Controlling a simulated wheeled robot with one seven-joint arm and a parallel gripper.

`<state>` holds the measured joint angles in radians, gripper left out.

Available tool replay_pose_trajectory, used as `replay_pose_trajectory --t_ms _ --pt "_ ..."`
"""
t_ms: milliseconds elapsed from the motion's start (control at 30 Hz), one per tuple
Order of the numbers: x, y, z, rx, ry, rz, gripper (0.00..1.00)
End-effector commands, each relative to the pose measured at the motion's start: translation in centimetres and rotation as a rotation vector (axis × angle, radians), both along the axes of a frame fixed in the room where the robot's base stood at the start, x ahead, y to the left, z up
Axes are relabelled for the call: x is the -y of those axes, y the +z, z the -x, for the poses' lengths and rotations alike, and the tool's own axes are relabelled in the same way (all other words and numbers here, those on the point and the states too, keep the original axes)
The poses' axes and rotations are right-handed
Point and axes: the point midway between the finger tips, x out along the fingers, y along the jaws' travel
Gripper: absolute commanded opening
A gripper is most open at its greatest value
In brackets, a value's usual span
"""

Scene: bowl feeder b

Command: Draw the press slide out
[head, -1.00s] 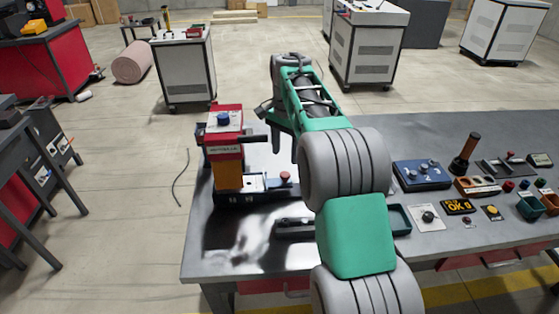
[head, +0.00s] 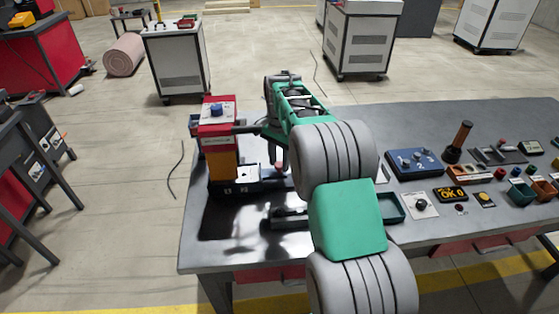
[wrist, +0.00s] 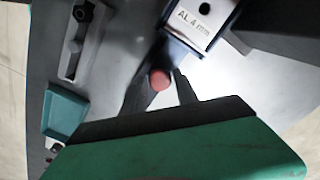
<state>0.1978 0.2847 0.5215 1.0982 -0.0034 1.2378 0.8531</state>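The press (head: 222,160) stands at the left end of the table, with a red top, an orange body and a blue knob. Its slide (wrist: 197,22) shows in the wrist view as a bright plate marked "AL 4 mm" on a dark blue bar. A red round knob (wrist: 160,80) sits at the slide's outer end. My gripper (wrist: 163,76) is over this knob, with one dark finger on each side and a gap at the right finger. In the head view my gripper (head: 281,155) hangs right beside the press, partly hiding the slide's end.
A dark bar-shaped fixture (wrist: 82,35) and a teal tray (wrist: 64,110) lie beside the slide. The table's front left is clear.

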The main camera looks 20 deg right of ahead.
Motion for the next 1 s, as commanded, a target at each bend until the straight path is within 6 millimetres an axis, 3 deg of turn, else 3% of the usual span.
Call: replay_pose_trajectory --t_ms 400,1000 --pt "0.00 0.03 0.00 0.000 0.000 0.000 0.00" --pt "0.00 0.04 -0.01 0.000 0.000 0.000 0.00"
